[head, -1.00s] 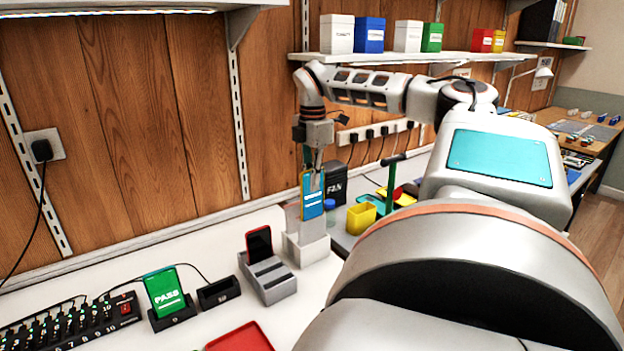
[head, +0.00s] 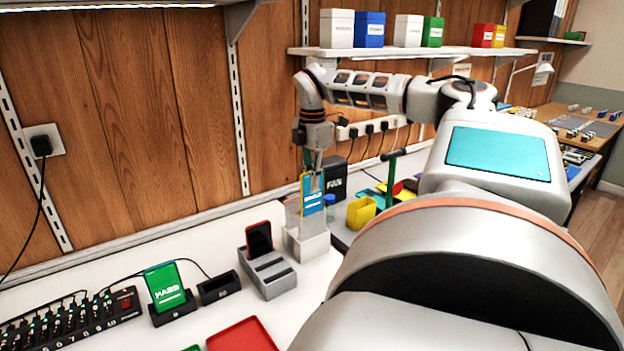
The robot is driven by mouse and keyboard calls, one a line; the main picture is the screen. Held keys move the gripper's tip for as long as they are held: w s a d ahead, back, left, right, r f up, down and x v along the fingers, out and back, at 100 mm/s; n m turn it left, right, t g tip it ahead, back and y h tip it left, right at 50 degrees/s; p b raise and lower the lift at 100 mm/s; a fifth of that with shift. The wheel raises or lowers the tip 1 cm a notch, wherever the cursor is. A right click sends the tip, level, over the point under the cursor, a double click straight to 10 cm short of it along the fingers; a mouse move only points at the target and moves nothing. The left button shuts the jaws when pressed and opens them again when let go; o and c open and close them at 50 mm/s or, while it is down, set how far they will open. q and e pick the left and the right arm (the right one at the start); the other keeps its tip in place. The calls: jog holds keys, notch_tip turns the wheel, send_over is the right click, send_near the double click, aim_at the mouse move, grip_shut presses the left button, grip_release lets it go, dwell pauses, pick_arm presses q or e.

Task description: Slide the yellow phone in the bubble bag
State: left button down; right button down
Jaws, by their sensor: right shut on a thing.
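My right gripper (head: 316,180) points down and is shut on the yellow phone (head: 312,198), near its top. The phone has a yellow edge and a blue lit screen, and it is upright. A pale, see-through sleeve that looks like the bubble bag (head: 292,218) stands in a white block holder (head: 307,246). The phone is over the holder, beside or partly in the bag; I cannot tell how far in its lower end is. My left gripper is not in view.
Left of the holder is a grey slotted stand (head: 268,274) with a dark, red-edged phone (head: 259,238). A green-screened phone (head: 164,286), a charging strip (head: 75,325) and a red tray (head: 240,336) are nearer. A yellow bin (head: 361,213) and black box (head: 334,179) stand right.

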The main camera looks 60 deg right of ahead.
aim_at(312, 203)
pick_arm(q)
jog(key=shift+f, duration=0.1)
pick_arm(e)
jog(key=shift+f, duration=1.4)
jog(key=shift+f, duration=0.2)
jog(key=shift+f, duration=1.9)
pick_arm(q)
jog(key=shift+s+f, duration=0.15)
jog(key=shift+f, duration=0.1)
pick_arm(e)
jog(key=c, duration=2.1)
grip_release()
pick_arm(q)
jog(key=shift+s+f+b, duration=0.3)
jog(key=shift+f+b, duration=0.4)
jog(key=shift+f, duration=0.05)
pick_arm(e)
notch_tip(312, 203, up, 7)
